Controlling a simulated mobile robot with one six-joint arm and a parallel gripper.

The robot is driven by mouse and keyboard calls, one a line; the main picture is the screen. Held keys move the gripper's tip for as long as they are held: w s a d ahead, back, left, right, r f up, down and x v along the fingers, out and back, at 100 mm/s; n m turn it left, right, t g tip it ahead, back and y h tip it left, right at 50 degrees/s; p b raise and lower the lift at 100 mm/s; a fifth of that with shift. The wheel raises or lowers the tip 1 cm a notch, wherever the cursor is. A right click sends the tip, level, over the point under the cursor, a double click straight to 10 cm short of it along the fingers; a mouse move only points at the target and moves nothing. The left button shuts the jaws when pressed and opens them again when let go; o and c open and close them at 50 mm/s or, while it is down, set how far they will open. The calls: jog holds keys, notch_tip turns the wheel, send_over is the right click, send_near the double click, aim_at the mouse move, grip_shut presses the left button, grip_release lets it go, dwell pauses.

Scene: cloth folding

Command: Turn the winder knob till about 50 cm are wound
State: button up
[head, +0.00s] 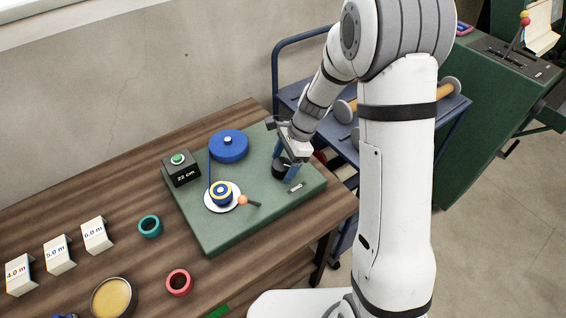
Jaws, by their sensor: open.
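The winder is a green board (215,237) on the wooden table. A blue supply spool (229,147) sits at its back. A small orange knob (242,200) with a dark stem sits at the disc's right edge. My gripper (285,164) is open over the board's right part, apart from the orange knob. A dark round piece (281,170) shows between its blue fingers; contact cannot be told.
White cards (58,255) marked 4.0 m, 5.0 m and 6.0 m stand at the left. A teal ring (149,226), a red ring (179,282) and a round tan-filled dish (114,298) lie in front. A blue cart (300,45) stands behind my arm.

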jog(key=v, duration=0.7)
jog(key=shift+r, duration=0.4)
jog(key=shift+d, duration=0.1)
